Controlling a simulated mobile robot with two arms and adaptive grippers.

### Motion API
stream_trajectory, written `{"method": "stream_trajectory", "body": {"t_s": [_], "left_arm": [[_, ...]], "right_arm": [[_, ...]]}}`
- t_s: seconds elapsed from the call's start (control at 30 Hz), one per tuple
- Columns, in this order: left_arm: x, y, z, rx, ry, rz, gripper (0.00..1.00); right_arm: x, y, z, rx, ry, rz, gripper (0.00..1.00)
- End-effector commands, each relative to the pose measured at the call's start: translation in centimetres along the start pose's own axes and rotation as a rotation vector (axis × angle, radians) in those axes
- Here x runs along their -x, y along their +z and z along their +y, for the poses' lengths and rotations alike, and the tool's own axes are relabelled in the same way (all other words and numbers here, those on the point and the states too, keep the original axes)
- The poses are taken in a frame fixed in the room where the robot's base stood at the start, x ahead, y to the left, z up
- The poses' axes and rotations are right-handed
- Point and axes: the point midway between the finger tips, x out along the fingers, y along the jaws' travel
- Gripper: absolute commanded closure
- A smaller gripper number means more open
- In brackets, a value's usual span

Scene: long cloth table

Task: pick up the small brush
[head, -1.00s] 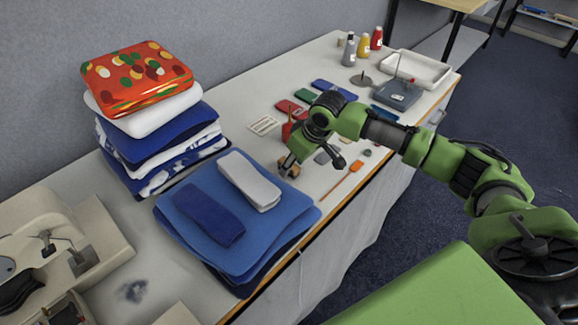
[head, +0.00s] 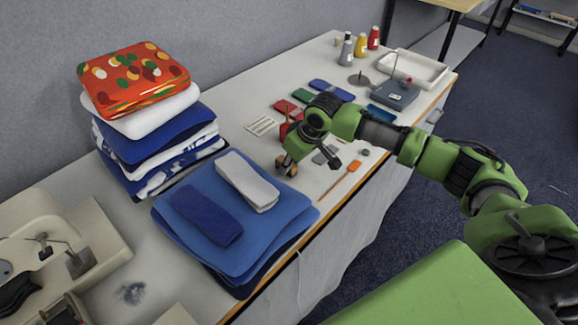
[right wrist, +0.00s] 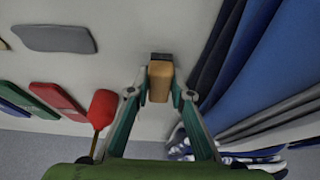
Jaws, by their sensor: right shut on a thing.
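The small brush is a tan wooden block with a dark end. In the right wrist view the brush (right wrist: 160,82) sits between the two fingertips of my right gripper (right wrist: 158,95), which is shut on it. In the head view the brush (head: 291,169) shows partly behind the fingers of my right gripper (head: 286,164), just beyond the blue folded cloths. I cannot tell for sure whether it is clear of the table. My left gripper is not in view.
Folded blue cloths (head: 188,190) lie close to the left of my right gripper. A taller stack (head: 158,148) stands behind. A red-headed tool (right wrist: 103,108) and a grey flat piece (right wrist: 55,38) lie near. An orange-handled tool (head: 340,178) lies near the table's edge.

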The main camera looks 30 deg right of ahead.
Motion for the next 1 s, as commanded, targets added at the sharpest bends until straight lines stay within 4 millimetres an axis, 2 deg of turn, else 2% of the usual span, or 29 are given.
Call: {"method": "stream_trajectory", "body": {"t_s": [0.2, 0.47, 0.53, 0.7, 1.0], "left_arm": [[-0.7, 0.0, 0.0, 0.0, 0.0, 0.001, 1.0], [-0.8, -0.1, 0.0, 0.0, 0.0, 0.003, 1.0], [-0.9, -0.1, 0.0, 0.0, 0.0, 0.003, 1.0], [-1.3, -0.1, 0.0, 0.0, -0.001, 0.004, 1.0], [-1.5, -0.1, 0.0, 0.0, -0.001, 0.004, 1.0]], "right_arm": [[2.6, -1.1, -0.1, 0.002, 0.0, 0.004, 1.0], [8.2, -0.1, -2.9, 0.004, 0.001, 0.005, 1.0], [9.7, 0.3, -3.8, 0.004, 0.001, 0.004, 1.0], [11.8, 2.0, -6.0, 0.003, 0.001, 0.002, 1.0], [14.6, 4.0, -8.8, 0.001, 0.0, 0.002, 1.0]]}}
